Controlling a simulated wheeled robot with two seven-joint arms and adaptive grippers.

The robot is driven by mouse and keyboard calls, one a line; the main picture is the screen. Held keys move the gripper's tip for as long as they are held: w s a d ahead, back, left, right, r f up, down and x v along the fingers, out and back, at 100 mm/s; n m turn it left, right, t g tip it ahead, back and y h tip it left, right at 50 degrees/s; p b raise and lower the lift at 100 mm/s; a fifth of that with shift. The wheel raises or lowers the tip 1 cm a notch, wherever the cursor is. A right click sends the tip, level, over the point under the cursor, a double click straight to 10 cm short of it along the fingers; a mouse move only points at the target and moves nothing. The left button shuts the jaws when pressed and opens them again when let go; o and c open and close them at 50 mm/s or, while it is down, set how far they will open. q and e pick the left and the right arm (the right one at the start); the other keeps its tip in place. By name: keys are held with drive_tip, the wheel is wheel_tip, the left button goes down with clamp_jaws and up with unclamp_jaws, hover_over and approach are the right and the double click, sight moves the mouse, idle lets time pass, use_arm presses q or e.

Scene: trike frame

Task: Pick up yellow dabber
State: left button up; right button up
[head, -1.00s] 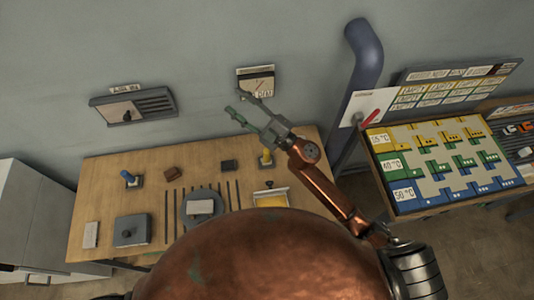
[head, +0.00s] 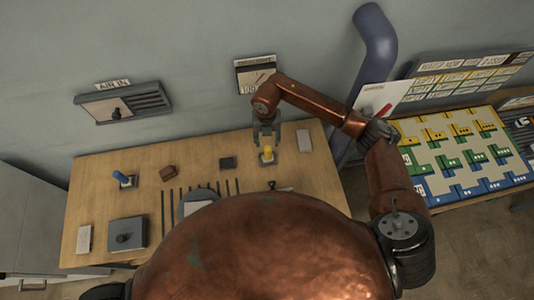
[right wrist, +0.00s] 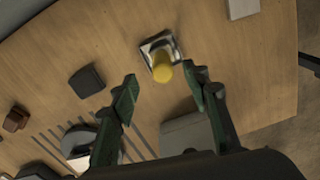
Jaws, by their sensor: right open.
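The yellow dabber (head: 267,153) stands upright in a small square metal holder near the back right of the wooden table. In the right wrist view the yellow dabber (right wrist: 162,68) shows from above, between and just beyond the fingertips. My right gripper (head: 266,138) is open and points down above and behind the dabber; in the right wrist view its green fingers (right wrist: 164,84) stand well apart with nothing between them. I cannot tell whether the fingers reach down to the dabber's height. My left gripper is not in view.
A blue dabber (head: 122,177) stands in its holder at the table's left. A dark block (head: 227,163), a brown block (head: 168,173) and a pale plate (head: 304,140) lie nearby. A grey box (head: 127,232) sits front left. My body hides the front middle.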

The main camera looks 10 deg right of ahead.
sight(268, 148)
drive_tip(key=f, duration=0.2)
drive_tip(key=s+f+p, duration=0.1)
drive_tip(key=f, duration=0.2)
drive_tip(key=shift+d+f, duration=0.1)
drive_tip(key=shift+f, duration=0.35)
drive_tip(key=shift+c, duration=0.2)
clamp_jaws()
